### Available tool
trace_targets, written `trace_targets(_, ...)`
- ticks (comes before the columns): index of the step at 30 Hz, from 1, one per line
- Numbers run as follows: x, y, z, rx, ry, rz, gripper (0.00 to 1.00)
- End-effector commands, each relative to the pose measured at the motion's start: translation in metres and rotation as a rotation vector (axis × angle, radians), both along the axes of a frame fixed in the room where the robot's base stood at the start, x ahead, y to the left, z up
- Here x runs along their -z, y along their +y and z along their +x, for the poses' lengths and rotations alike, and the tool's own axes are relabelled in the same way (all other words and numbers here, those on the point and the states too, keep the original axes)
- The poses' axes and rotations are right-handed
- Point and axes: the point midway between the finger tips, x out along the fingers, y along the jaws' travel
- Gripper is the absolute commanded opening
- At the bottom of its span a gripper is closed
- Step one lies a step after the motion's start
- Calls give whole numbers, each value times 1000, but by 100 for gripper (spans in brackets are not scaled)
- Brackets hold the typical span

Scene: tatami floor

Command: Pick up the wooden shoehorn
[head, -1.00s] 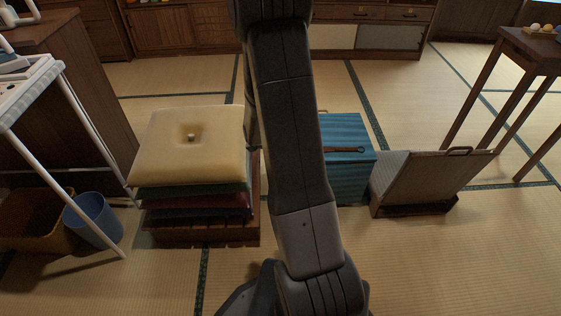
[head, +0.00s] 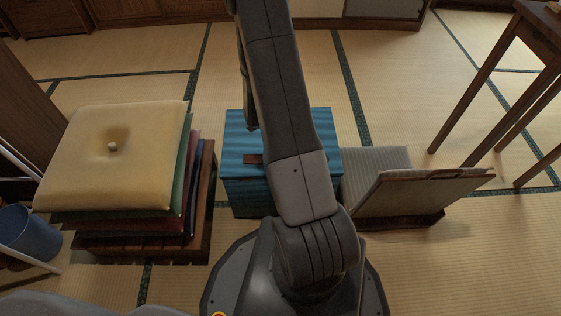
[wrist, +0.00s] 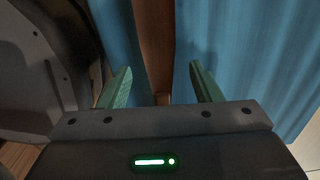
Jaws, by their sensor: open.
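The wooden shoehorn is a brown strip lying on top of the blue striped box (head: 235,183). In the wrist view the shoehorn (wrist: 155,40) runs away from me between the two green fingers of my gripper (wrist: 160,67). The gripper is open, with a gap on both sides of the wood. I cannot tell how far above the box the fingertips are.
A stack of cushions (head: 110,160) on a wooden stand is left of the box. A grey legless floor chair (head: 420,195) is close on its right. A blue bin (head: 28,232) is at the far left, a wooden table (head: 540,35) at the right. Tatami behind the box is clear.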

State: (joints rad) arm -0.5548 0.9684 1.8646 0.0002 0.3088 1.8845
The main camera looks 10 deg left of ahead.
Motion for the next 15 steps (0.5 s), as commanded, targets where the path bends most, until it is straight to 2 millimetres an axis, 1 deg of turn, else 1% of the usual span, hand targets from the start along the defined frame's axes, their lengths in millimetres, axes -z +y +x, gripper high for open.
trace_targets(1,4,0,0,0,0,0,58)
trace_targets(7,3,0,0,0,0,0,58)
trace_targets(11,3,0,0,0,0,0,33)
trace_targets(12,3,0,0,0,0,0,25)
trace_targets(14,3,0,0,0,0,0,13)
trace_targets(15,3,0,0,0,0,0,10)
